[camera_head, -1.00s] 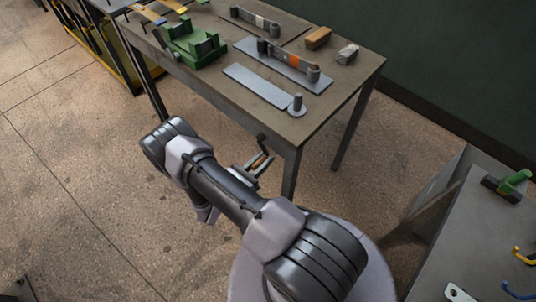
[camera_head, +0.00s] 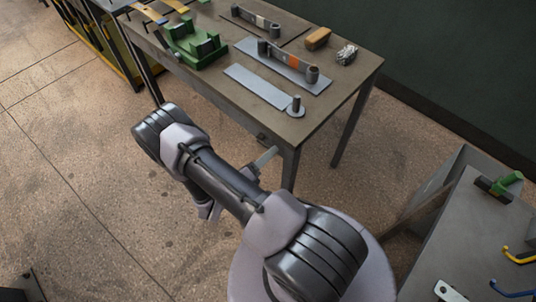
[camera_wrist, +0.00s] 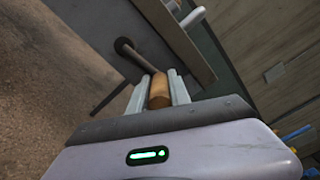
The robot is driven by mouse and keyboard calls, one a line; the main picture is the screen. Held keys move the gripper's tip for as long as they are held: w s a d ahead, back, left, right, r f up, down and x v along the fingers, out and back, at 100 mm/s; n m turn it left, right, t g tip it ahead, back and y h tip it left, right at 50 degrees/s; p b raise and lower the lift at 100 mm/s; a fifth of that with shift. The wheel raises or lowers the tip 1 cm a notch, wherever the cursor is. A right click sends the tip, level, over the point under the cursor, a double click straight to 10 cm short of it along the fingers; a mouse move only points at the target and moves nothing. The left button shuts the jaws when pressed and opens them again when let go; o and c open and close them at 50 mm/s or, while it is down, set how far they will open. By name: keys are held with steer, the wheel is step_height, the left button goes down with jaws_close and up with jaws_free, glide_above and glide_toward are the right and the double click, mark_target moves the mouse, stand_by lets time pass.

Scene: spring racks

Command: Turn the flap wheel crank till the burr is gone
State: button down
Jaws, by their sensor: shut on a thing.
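The crank shows in the wrist view as a dark arm (camera_wrist: 138,58) running from a round hub (camera_wrist: 124,45) to a wooden handle (camera_wrist: 159,92). My gripper (camera_wrist: 158,86) is shut on the handle, with one pale finger on either side of it. In the head view my gripper (camera_head: 266,158) is beside the near right leg of the workbench (camera_head: 225,92), below its top edge, and my own arm hides part of it. I cannot make out the flap wheel or the burr in these frames.
On the bench lie a green fixture (camera_head: 195,46), a flat steel plate (camera_head: 257,87), a bar with an orange patch (camera_head: 290,61) and a tan block (camera_head: 318,38). A second grey table (camera_head: 470,240) stands at the right. Floor is clear at left.

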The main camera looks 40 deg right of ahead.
mark_target(265, 145)
steer(key=r+n, duration=0.1)
steer(key=r+n+p, duration=0.1)
steer(key=n, duration=0.1)
steer(key=shift+w+r, duration=0.15)
steer(key=shift+w, duration=0.15)
steer(key=shift+w+r+n+p, duration=0.25)
steer(key=shift+r+n, duration=0.1)
steer(key=shift+n, duration=0.55)
steer(key=shift+w+r+n+p, duration=0.25)
steer(key=shift+r+n, duration=0.1)
steer(key=shift+n, duration=0.55)
